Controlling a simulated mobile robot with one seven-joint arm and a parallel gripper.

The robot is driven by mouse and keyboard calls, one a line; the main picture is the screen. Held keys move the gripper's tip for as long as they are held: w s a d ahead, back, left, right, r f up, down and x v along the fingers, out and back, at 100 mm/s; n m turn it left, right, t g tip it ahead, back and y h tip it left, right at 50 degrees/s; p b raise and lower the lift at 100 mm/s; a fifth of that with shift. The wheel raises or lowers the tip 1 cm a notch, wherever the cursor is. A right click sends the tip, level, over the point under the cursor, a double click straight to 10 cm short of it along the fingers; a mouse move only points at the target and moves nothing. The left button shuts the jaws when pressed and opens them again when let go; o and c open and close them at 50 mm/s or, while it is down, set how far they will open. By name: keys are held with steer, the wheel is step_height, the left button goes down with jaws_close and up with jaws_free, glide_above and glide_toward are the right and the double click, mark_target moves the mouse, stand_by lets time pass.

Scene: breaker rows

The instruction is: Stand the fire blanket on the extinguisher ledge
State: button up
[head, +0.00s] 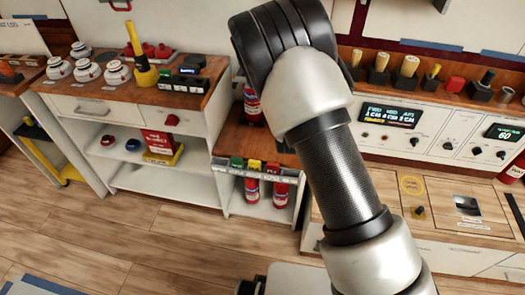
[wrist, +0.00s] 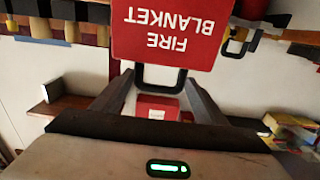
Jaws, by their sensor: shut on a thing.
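The fire blanket (wrist: 170,32) is a red box with white lettering, upside down in the wrist view. A black handle (wrist: 160,86) on its near edge lies between the fingertips. My gripper (wrist: 158,84) is shut on this handle. In the head view my arm hides the gripper, and I cannot make out the held box there. A low wooden-topped ledge (head: 228,143) stands between the left cabinet and the right bench. A red extinguisher (head: 252,106) stands at its back, partly behind my arm. My arm covers the ledge's right part.
Coloured blocks (head: 254,166) line the ledge's front rail, with red extinguishers (head: 251,190) below. The left cabinet (head: 75,105) carries white domed parts and a yellow-handled tool (head: 142,65). A red box (head: 160,142) sits on its shelf. The right bench panel (head: 430,130) has displays.

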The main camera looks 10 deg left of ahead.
steer(key=a+f+b, duration=0.1)
steer(key=a+f, duration=0.1)
steer(key=f, duration=0.5)
steer(key=a+f+b, duration=0.2)
steer(key=f, duration=0.5)
steer(key=shift+w+a+f, duration=0.15)
steer(key=shift+a+f, duration=0.15)
steer(key=shift+f, duration=0.05)
steer(key=shift+f+b, duration=0.1)
steer(key=shift+b, duration=0.25)
steer(key=o, duration=2)
steer(key=shift+f, duration=0.1)
